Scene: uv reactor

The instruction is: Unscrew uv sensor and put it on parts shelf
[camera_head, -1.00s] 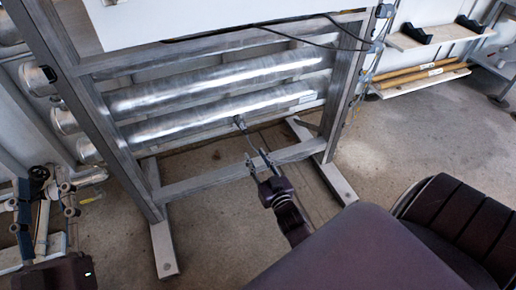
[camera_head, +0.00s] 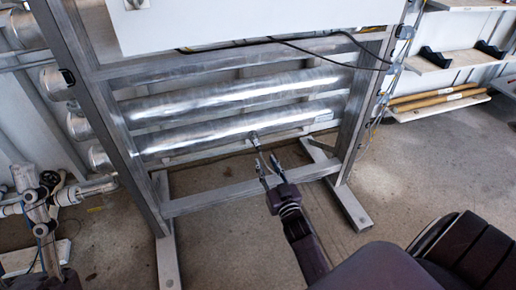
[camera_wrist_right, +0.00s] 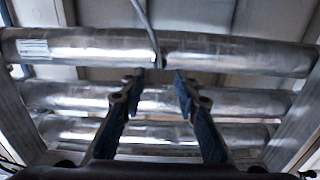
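The uv sensor (camera_head: 255,140) is a small dark fitting on the underside of the lowest metal tube (camera_head: 220,129), with a thin cable hanging from it. My right gripper (camera_head: 267,163) is open and empty, just below and in front of it. In the right wrist view the sensor (camera_wrist_right: 157,60) lies just beyond the gap between the two apart fingertips (camera_wrist_right: 162,78), not between them. The parts shelf (camera_head: 450,60) is at the upper right and carries black holders. My left gripper (camera_head: 38,185) appears at the left edge; its finger opening is unclear.
A metal frame surrounds the tubes; its lower crossbar (camera_head: 235,190) passes close under my right gripper. A white cabinet (camera_head: 250,22) is above. A lower shelf (camera_head: 440,103) holds orange-brown tubes. The floor on the right is open.

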